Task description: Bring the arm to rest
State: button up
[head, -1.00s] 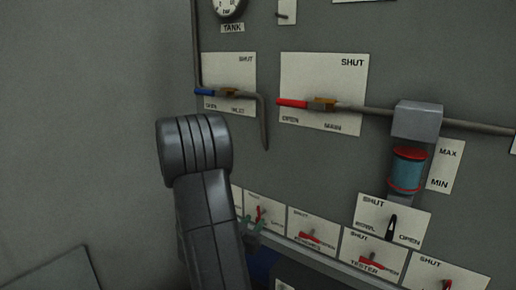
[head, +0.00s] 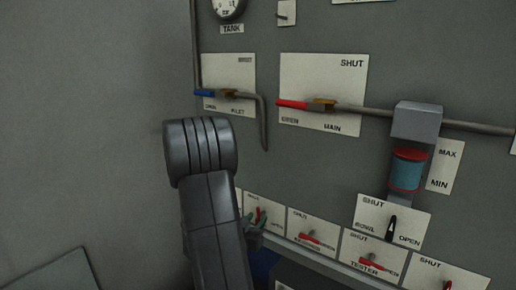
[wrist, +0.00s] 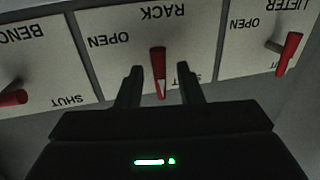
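My gripper (wrist: 160,76) is open in the wrist view, its two dark fingers apart. The red lever (wrist: 158,60) of the RACK valve shows between the fingertips; I see no finger closed on it, and cannot tell how deep it sits between them. The RACK plate (wrist: 120,24) appears upside down, with the lever pointing away from the plate's lettering. In the head view my arm stands at lower centre-left, and the gripper (head: 252,228) is mostly hidden behind it, close to the lower row of valve plates.
The BENCH plate (wrist: 40,60) and LIFTER plate (wrist: 255,35) flank RACK. In the head view, the TESTER plate (head: 375,250) is in the lower row. Above are the blue-handled valve (head: 205,93), the red MAIN handle (head: 292,104) and a blue bowl (head: 407,172). The left wall is bare.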

jog(key=v, duration=1.1)
jog(key=x, duration=1.3)
jog(key=shift+w+d, duration=0.25)
jog(key=shift+s+a+f+m+b, duration=0.2)
jog(key=shift+m+b, duration=0.3)
jog(key=shift+b, duration=0.4)
jog(key=shift+m+b, duration=0.85)
jog(key=shift+m, duration=0.05)
jog(key=m+b, duration=0.2)
jog(key=m, duration=0.2)
jog(key=shift+t+h+b, duration=0.35)
jog(key=shift+t+h, duration=0.05)
jog(key=shift+r+m+h+b, duration=0.2)
jog(key=shift+m+h+b, duration=0.25)
jog(key=shift+m, duration=0.75)
jog(key=shift+y, duration=0.25)
